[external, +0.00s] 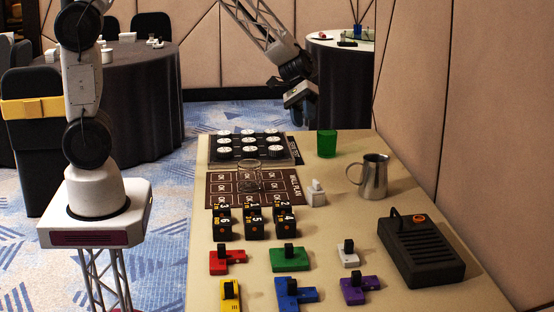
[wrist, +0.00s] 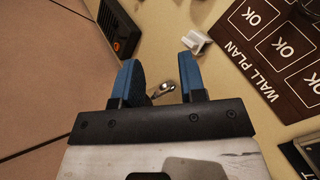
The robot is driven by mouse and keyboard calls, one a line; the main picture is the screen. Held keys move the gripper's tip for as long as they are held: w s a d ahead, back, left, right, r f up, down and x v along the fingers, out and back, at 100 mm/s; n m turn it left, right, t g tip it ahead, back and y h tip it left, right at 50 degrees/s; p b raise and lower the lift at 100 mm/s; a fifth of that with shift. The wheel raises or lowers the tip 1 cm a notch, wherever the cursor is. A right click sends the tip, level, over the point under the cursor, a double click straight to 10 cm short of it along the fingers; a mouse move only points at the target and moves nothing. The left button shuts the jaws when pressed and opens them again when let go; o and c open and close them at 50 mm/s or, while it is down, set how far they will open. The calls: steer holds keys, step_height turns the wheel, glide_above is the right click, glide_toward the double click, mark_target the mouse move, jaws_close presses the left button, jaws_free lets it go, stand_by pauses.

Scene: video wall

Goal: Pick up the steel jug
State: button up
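The steel jug (external: 373,177) stands upright on the right side of the table in the external view, its handle toward the left. In the wrist view a small shiny metal part, which looks like the jug (wrist: 165,88), shows between my fingers; the rest is hidden by the left finger and the gripper body. My gripper (external: 300,95) is above the far end of the table, up and to the left of the jug and apart from it. In the wrist view my gripper (wrist: 159,62) has its two blue fingers spread apart with nothing held.
A green cup (external: 327,144) stands behind the jug and a black box with an orange button (external: 421,250) in front. A small white block (external: 316,193) and the wall plan board (external: 285,187) with a clear glass lie left. The wall is close on the right.

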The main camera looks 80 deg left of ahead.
mark_target(367, 176)
steer(key=w+a+f+n+t+h, duration=0.1)
steer(key=w+f, duration=0.3)
steer(key=f, duration=0.1)
steer(key=w+a+f+n+t+h, duration=0.1)
steer(key=w+f+n, duration=0.1)
steer(key=f, duration=0.3)
steer(key=w+a+f+n+t+h, duration=0.1)
steer(key=w+f+n, duration=0.1)
steer(key=w+f, duration=0.3)
steer(key=shift+w+a, duration=0.3)
steer(key=shift+a, duration=0.1)
steer(key=shift+d, duration=0.1)
steer(key=shift+x, duration=1.2)
steer(key=shift+d, duration=0.1)
steer(key=shift+x, duration=2.55)
steer(key=shift+r, duration=0.1)
jaws_close()
